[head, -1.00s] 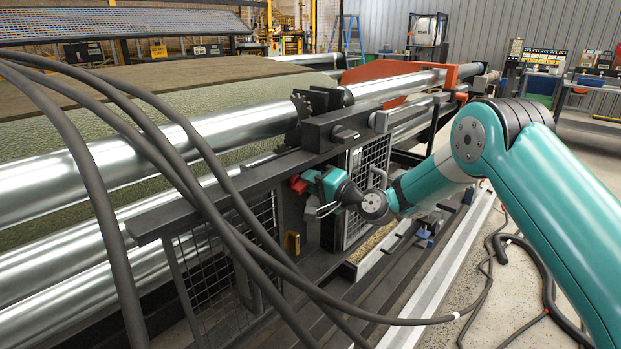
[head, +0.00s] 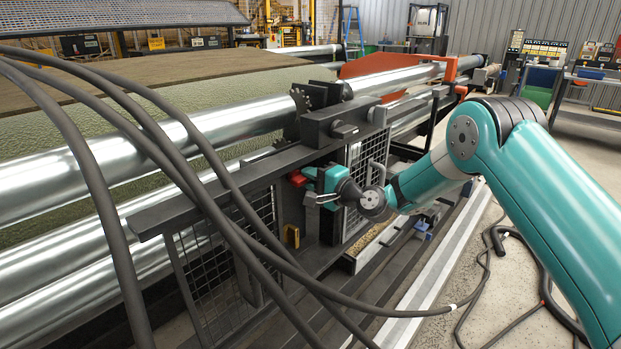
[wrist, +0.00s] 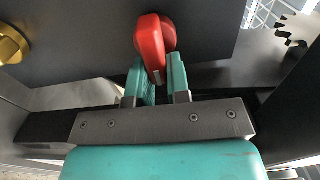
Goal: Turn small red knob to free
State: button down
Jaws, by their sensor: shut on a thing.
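The small red knob (wrist: 151,48) sits on a dark panel and shows large in the wrist view. It also shows as a small red patch in the head view (head: 297,178), partly hidden by my gripper. Its pointed lever end reaches down between the fingers. My gripper (wrist: 159,76) is shut on the lower part of the knob, one teal finger on each side. In the head view my gripper (head: 308,178) meets the panel from the right. The knob's markings are not visible.
Thick dark hoses (head: 95,200) hang across the left foreground. Shiny rollers (head: 230,120) run along the machine behind the panel. A brass-coloured round part (wrist: 12,45) and a toothed wheel (wrist: 296,30) flank the knob. A mesh guard (head: 368,165) stands beside my gripper.

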jog(key=c, duration=1.1)
grip_release()
jog(key=shift+d+f, duration=0.1)
jog(key=shift+d, duration=0.1)
jog(key=shift+a, duration=0.1)
jog(key=shift+s, duration=0.1)
jog(key=b+v, duration=0.5)
jog(key=v, duration=1.2)
jog(key=shift+s, duration=0.1)
